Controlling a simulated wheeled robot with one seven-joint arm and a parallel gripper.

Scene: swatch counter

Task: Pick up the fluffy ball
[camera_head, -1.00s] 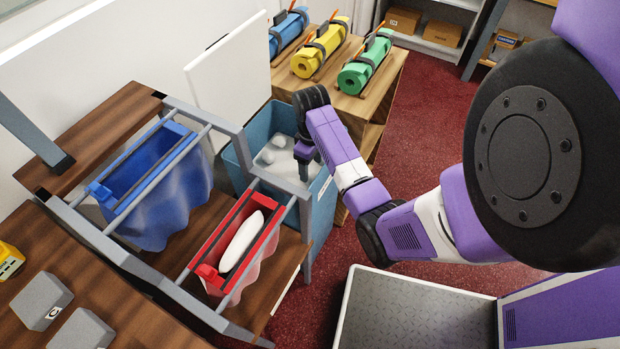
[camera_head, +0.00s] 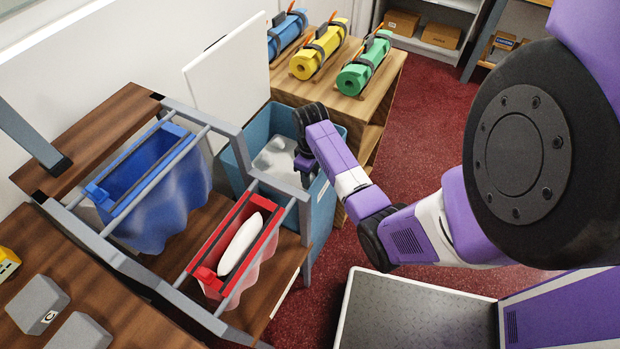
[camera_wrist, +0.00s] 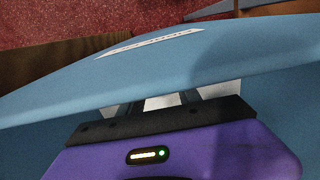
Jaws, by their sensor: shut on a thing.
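My gripper (camera_head: 304,175) reaches down into the blue bin (camera_head: 327,210), near the bin's right side. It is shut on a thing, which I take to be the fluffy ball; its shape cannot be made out. In the wrist view my gripper (camera_wrist: 165,104) shows only short dark finger parts, with pale grey-white patches between and beside them and the bin wall (camera_wrist: 190,65) close in front. Pale, whitish material (camera_head: 275,157) lies inside the bin, left of my gripper. The fingertips are hidden.
A grey metal frame (camera_head: 220,124) holds a blue bag (camera_head: 160,205) and a red bag (camera_head: 212,283) with a white oblong thing (camera_head: 240,243) in it. A white panel (camera_head: 228,80) stands behind the bin. A wooden shelf (camera_head: 390,70) bears rolled mats behind.

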